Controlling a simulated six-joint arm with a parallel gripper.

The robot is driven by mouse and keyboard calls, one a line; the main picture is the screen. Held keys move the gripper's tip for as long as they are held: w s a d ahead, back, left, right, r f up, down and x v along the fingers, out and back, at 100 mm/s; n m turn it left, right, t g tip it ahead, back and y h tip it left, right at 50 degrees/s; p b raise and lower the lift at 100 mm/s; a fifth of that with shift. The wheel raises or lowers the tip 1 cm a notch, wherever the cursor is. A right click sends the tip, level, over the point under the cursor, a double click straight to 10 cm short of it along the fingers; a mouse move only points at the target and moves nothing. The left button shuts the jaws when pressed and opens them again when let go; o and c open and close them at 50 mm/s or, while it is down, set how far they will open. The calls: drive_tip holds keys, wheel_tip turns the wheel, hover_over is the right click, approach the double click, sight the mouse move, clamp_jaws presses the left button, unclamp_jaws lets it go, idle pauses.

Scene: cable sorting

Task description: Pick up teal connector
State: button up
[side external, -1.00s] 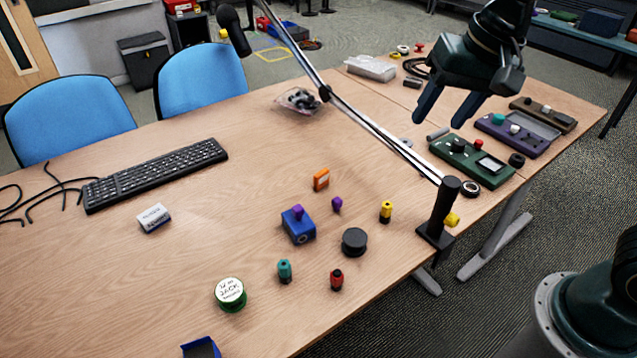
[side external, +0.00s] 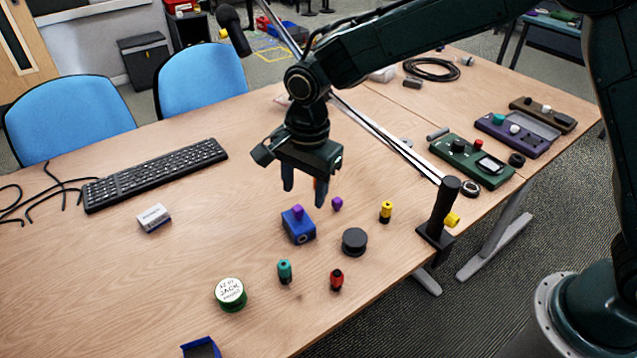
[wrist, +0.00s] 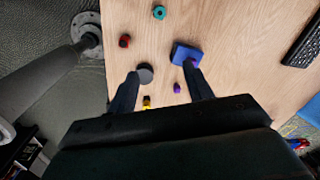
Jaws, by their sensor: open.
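The teal connector (side external: 284,272) stands upright on the wooden table, left of the red connector and below the blue box in the side view. In the wrist view the teal connector (wrist: 159,12) is near the top edge, beyond the fingertips. My gripper (side external: 304,196) is open and empty, above the table behind the blue box. In the wrist view the fingers of my gripper (wrist: 162,75) point toward the dark round disc and the blue box, with nothing held between them.
A blue box (side external: 299,228) with a purple piece on top, a dark disc (side external: 354,241), a red connector (side external: 336,280), a yellow connector (side external: 385,212) and a green-rimmed tin (side external: 230,294) stand around. A black post (side external: 440,220) is at the table edge.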

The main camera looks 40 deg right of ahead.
sight(284, 263)
drive_tip(key=shift+w+a+f+m+g, duration=0.15)
drive_tip(key=shift+a+f+m, duration=0.5)
drive_tip(key=shift+f, duration=2.1)
drive_tip(key=shift+w+a+f+m+g, duration=0.15)
drive_tip(key=shift+a+f, duration=1)
drive_tip(key=shift+f, duration=1.65)
drive_tip(key=shift+a+f+m+g, duration=0.1)
drive_tip(key=shift+a+f+m, duration=0.55)
drive_tip(key=shift+f, duration=2.1)
drive_tip(key=shift+a+n, duration=0.2)
drive_tip(key=shift+n, duration=0.05)
drive_tip(key=shift+f, duration=2.6)
drive_tip(key=c, duration=1.1)
drive_tip(key=shift+r, duration=0.2)
wheel_tip(284, 263, up, 20)
drive_tip(key=shift+f, duration=0.15)
